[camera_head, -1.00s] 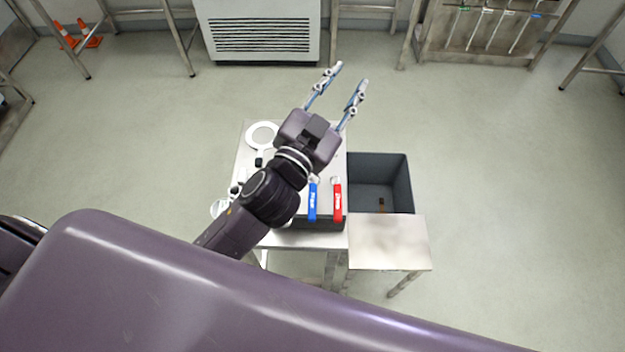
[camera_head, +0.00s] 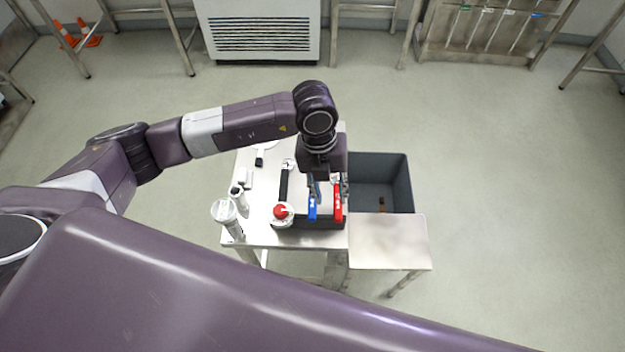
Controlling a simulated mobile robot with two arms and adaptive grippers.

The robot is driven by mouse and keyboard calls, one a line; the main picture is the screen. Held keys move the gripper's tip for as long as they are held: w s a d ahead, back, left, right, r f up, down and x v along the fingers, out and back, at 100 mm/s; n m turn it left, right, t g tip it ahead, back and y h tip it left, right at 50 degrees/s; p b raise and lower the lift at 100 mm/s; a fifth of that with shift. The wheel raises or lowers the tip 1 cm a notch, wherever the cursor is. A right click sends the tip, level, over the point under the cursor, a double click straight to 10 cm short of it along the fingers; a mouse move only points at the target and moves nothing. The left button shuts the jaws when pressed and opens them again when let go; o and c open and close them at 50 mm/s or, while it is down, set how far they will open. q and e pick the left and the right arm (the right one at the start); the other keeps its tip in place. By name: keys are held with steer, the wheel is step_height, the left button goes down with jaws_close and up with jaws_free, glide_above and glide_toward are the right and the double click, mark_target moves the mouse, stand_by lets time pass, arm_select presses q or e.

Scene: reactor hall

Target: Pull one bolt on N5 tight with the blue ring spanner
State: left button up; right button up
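The blue ring spanner (camera_head: 312,208) stands with its blue handle toward me in a dark holder (camera_head: 297,222) at the front right of the small table. A red-handled spanner (camera_head: 338,206) stands just to its right. My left gripper (camera_head: 328,188) points down over these two tools. Its fingers look apart, one near the blue spanner and one near the red one. I cannot tell whether either finger touches a tool. The upper ends of the spanners are partly hidden by the gripper. N5 and its bolts are not recognisable in this view. My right gripper is not in view.
The table (camera_head: 262,238) also bears white containers (camera_head: 226,214), a red-topped item (camera_head: 283,212) and a black-handled tool (camera_head: 284,182). A grey open bin (camera_head: 400,180) stands to the right, behind a bare metal side surface (camera_head: 388,242). The floor around is clear.

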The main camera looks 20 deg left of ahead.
arm_select(q)
steer(key=y, duration=0.2)
glide_above(312, 199)
steer(key=shift+d+n, duration=0.25)
steer(key=shift+n, duration=0.05)
steer(key=shift+w+a+f, duration=0.1)
steer(key=shift+a+f, duration=0.05)
steer(key=shift+a, duration=0.1)
step_height(312, 199, down, 9)
steer(key=b, duration=0.7)
steer(key=shift+r, duration=0.2)
steer(key=shift+c, duration=0.4)
steer(key=c, duration=0.8)
